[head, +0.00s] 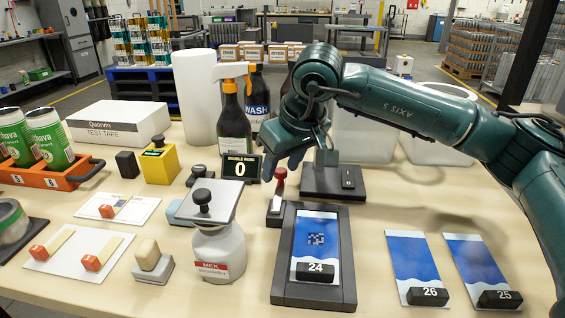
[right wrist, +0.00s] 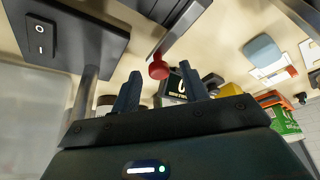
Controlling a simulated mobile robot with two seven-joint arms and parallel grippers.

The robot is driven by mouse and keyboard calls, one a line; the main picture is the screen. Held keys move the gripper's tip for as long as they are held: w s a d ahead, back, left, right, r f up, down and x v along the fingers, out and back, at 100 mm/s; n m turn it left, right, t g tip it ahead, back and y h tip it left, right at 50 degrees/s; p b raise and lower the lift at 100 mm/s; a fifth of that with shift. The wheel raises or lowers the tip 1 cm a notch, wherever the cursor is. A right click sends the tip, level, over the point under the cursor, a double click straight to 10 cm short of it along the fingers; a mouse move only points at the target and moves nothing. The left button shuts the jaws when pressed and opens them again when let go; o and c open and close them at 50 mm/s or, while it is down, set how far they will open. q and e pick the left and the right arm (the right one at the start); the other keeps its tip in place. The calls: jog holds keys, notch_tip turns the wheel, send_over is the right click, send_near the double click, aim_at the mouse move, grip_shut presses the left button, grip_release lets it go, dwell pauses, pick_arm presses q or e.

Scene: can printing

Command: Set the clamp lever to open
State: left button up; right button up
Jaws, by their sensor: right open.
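The clamp lever (head: 279,182) has a red grip and stands roughly upright on a small dark base at the back left corner of a dark framed bed (head: 345,285). Its red end (right wrist: 158,68) shows in the right wrist view, just beyond and between my fingertips. My right gripper (head: 283,158) is open and empty, pointing down just above and behind the lever. In the right wrist view its two fingers (right wrist: 160,86) stand apart with the red grip not visibly touched. My left gripper is not in view.
A blue and white sheet (head: 318,222) with block 24 lies on the bed. A switch box (head: 325,183) with a post stands close behind. A counter reading 0 (head: 241,168) and a MEK bottle (head: 218,255) are to the left. Sheets 26 (head: 413,260) and 25 lie right.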

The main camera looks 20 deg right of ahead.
jog(key=v, duration=1.3)
jog(key=shift+p, duration=0.45)
jog(key=shift+w+r, duration=0.1)
jog(key=shift+r, duration=0.05)
